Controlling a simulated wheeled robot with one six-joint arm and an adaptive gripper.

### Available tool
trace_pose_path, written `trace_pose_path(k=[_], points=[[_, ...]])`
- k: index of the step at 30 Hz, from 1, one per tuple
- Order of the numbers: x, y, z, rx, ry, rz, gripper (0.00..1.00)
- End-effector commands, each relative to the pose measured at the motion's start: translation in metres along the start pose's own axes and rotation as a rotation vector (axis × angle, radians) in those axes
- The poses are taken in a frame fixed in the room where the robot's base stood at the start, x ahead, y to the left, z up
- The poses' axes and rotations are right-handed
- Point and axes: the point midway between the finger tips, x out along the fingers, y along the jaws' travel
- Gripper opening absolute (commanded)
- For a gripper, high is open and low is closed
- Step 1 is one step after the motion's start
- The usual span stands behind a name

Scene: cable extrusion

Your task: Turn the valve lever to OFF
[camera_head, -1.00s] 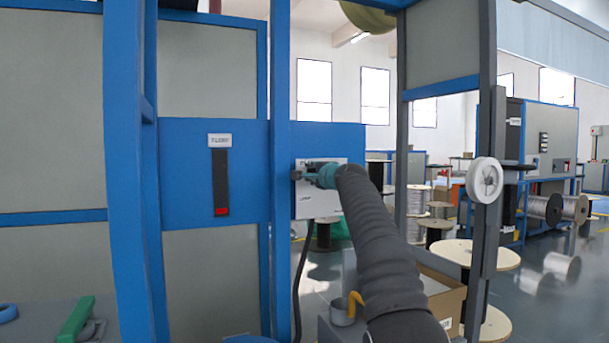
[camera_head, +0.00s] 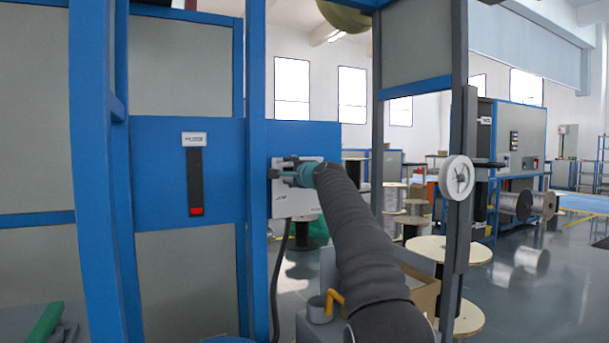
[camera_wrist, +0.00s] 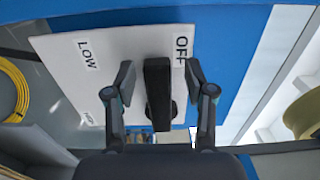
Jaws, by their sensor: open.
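A white plate (camera_head: 295,205) is fixed on the blue cross panel, largely behind my arm in the head view. In the wrist view the white plate (camera_wrist: 62,48) carries the labels LOW (camera_wrist: 88,55) and OFF (camera_wrist: 181,51), plus a third label too small to read. A black lever (camera_wrist: 158,92) stands out over the plate, its upper end just left of the OFF label. My gripper (camera_wrist: 160,82) is open, one finger on each side of the lever, with visible gaps. In the head view my gripper (camera_head: 285,173) is at the plate; the lever cannot be made out there.
A blue frame post (camera_head: 256,170) stands just left of the plate. A black slotted gauge with a red end (camera_head: 195,182) is further left. A grey cup-like part with an orange handle (camera_head: 320,308) and an open carton (camera_head: 420,290) sit below my arm. Cable spools stand behind.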

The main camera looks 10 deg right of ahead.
Motion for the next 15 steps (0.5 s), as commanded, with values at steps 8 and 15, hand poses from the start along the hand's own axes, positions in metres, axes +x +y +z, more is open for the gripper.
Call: trace_pose_path(k=[8,15], points=[[-0.029,0.000,-0.003,0.002,0.005,0.001,0.54],[-0.061,0.000,-0.003,0.002,0.007,0.000,0.54]])
